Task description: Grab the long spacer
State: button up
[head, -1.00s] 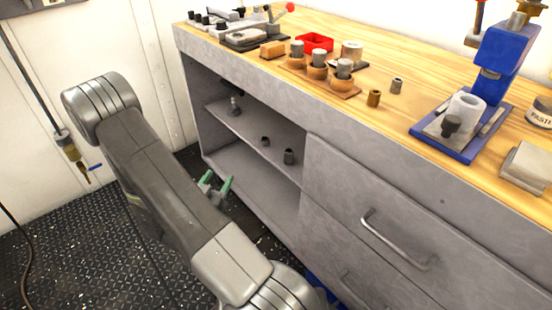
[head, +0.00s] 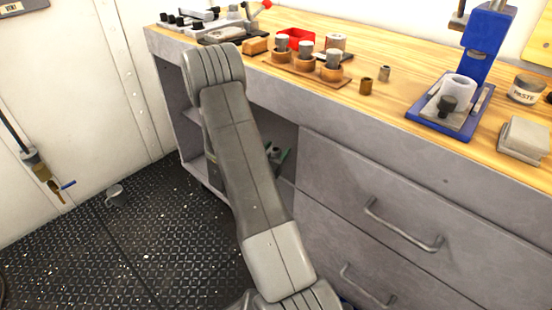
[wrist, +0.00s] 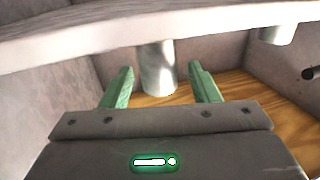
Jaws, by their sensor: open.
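My gripper (wrist: 161,69) is open, its two green fingers spread in the wrist view. A shiny grey cylinder (wrist: 158,72), which looks like the long spacer, stands upright ahead of and between the fingertips, apparently not gripped. A pale board edge hides its top. A second, shorter-looking grey cylinder (wrist: 278,35) shows at the upper right, partly cut by the same edge. In the head view my gripper (head: 281,157) is at the cabinet's open compartment, with a small grey piece (head: 274,151) by its fingers. My arm hides much of the compartment.
The pale board (wrist: 90,35) crosses above the fingers, with side walls around. A dark rod end (wrist: 309,73) is at right. In the head view, drawers (head: 365,205) are right of the compartment. The wooden worktop (head: 420,75) carries several parts and a blue press (head: 480,45).

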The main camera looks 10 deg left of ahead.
jog(key=shift+x, duration=0.95)
jog(key=c, duration=1.2)
